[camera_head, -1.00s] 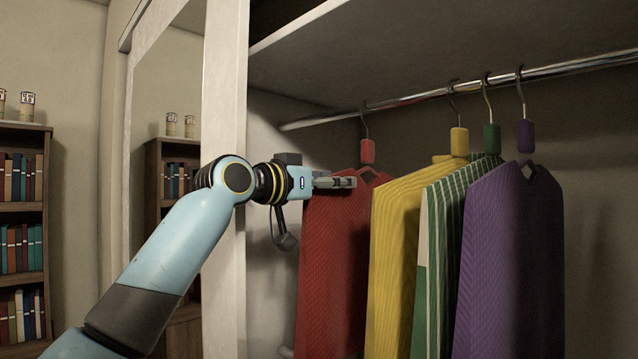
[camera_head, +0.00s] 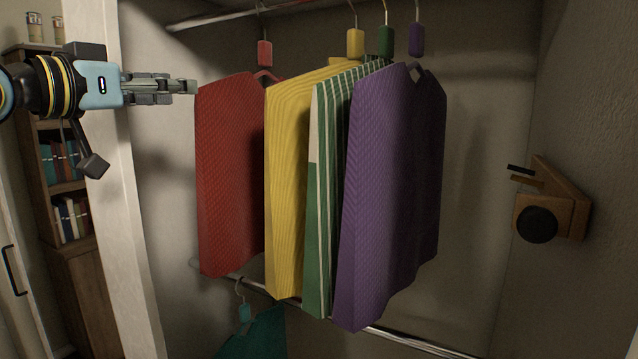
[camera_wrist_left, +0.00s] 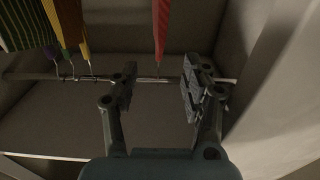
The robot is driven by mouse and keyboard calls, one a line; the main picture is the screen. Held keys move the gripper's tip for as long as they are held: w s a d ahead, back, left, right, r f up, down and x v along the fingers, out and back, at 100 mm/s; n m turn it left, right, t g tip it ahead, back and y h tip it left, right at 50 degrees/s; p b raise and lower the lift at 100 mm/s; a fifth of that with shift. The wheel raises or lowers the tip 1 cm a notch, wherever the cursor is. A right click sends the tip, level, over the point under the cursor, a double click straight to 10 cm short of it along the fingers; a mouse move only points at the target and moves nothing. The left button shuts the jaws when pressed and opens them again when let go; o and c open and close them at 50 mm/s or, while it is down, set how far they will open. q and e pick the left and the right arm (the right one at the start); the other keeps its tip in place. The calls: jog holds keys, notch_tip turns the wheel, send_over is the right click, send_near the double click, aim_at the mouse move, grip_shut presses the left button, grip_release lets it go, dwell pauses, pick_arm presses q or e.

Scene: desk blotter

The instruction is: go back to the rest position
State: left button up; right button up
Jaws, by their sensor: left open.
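My left gripper (camera_head: 192,87) is at the upper left of the head view, level with the top of the red garment (camera_head: 228,170) and just left of its shoulder. In the left wrist view its two fingers (camera_wrist_left: 160,85) are spread apart with nothing held between them. The red garment also shows edge-on in the wrist view (camera_wrist_left: 160,28), beyond the fingers. It hangs from the upper rail (camera_head: 205,18). My right gripper is in neither view.
Yellow (camera_head: 288,190), green-striped (camera_head: 322,220) and purple (camera_head: 385,200) garments hang right of the red one. A teal garment (camera_head: 262,335) hangs from a lower rail (camera_head: 385,335). A white wardrobe post (camera_head: 110,200) stands below my left arm. A wooden block with a black knob (camera_head: 565,205) is on the right wall.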

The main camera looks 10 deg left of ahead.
pick_arm(q)
jog(key=s+d+f+n+g+y, duration=0.1)
jog(key=s+f+g+y, duration=0.3)
jog(key=f, duration=0.8)
jog(key=s+d+f+n+g, duration=0.15)
jog(key=s+f, duration=0.45)
jog(key=f, duration=0.6)
jog(key=s+f+g+y, duration=0.2)
jog(key=s+f+g, duration=0.2)
jog(key=s+f, duration=0.5)
jog(key=s+f+g+y, duration=0.1)
jog(key=s+f+g, duration=0.4)
jog(key=s, duration=0.7)
notch_tip(320, 180, down, 34)
jog(key=s+a+b, duration=0.2)
jog(key=a+b, duration=0.1)
jog(key=b, duration=0.6)
jog(key=s+f+g+b, duration=0.1)
jog(key=s+f+b, duration=0.2)
jog(key=s+f, duration=0.6)
jog(key=s+f+n+b, duration=0.1)
jog(key=s+f+b, duration=0.3)
jog(key=s+f, duration=0.6)
notch_tip(320, 180, down, 6)
jog(key=shift+a+f+g, duration=0.2)
jog(key=shift+a+g, duration=0.15)
jog(key=shift+a, duration=0.1)
